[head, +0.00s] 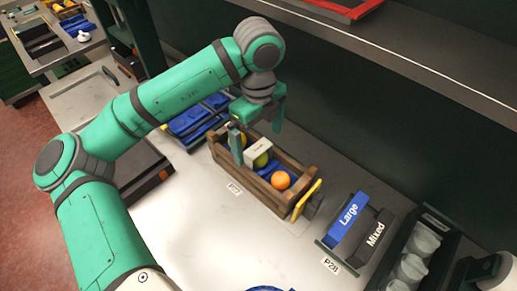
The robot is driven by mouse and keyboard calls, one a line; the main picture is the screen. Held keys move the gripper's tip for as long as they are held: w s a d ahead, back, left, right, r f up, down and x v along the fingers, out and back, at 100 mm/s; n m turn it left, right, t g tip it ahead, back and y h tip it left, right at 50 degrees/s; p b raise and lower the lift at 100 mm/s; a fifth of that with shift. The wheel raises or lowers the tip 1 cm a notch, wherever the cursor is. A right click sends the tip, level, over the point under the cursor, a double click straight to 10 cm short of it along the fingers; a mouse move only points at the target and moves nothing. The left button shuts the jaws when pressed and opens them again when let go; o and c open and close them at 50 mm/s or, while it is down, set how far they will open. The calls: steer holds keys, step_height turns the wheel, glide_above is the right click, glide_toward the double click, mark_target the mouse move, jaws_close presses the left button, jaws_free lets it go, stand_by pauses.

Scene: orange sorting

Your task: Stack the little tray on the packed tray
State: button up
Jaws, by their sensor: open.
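My gripper (257,145) is open above a wooden crate (262,192), its fingers apart over the crate's back half. Inside the crate are an orange (281,180), a pale box (258,149), a yellow-green round fruit (261,161) and blue pieces. One finger reaches down close to the crate's left side; I cannot tell whether it touches anything. Several blue trays (190,122) lie behind the crate, partly hidden by my arm. I cannot tell which things are the little tray and the packed tray.
A blue "Large" block (348,216) and a dark "Mixed" block (374,236) stand right of the crate. A dark rack with pale cups (412,268) is at the lower right. A shelf (400,50) overhangs the back. The pale bench (215,240) is clear in front of the crate.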

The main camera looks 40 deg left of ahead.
step_height(320, 180, up, 6)
steer(key=shift+r, duration=0.1)
stand_by(0.8)
